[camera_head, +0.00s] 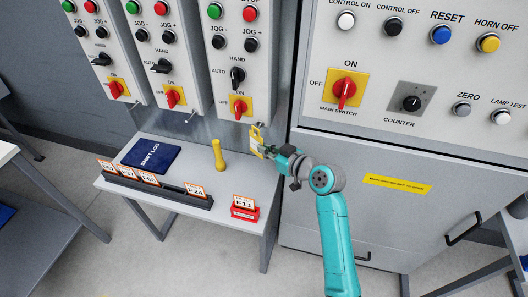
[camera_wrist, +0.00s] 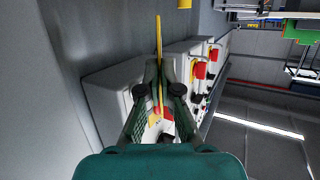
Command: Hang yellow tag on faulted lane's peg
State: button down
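My gripper (camera_head: 266,150) is shut on the yellow tag (camera_head: 256,141), in front of the wall just below the right lane panel (camera_head: 225,60). In the wrist view the tag (camera_wrist: 159,60) stands edge-on between my gripper's fingertips (camera_wrist: 161,85). A small peg (camera_head: 190,118) sticks out below the middle lane panel (camera_head: 163,45). Another small peg (camera_head: 262,125) shows close to the tag's top, under the right panel; whether they touch I cannot tell. The left lane panel (camera_head: 97,45) also shows. The right panel's selector points up to HAND; the other two point sideways. No fault mark is readable.
Below stands a grey table (camera_head: 190,144) with a blue shift log (camera_head: 151,156), a yellow cylinder-like object (camera_head: 219,156), a dark rack (camera_head: 150,186) of numbered cards and a red card holder (camera_head: 244,214). A large control cabinet (camera_head: 400,150) stands close on the right.

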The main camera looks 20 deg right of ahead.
jog(key=shift+w+d+f, duration=0.3)
jog(key=shift+w+d, duration=0.25)
jog(key=shift+w, duration=0.15)
jog(key=shift+f, duration=0.1)
dwell(0.4)
jog(key=c, duration=1.2)
grip_release()
jog(key=shift+c, duration=0.2)
jog(key=v, duration=1.2)
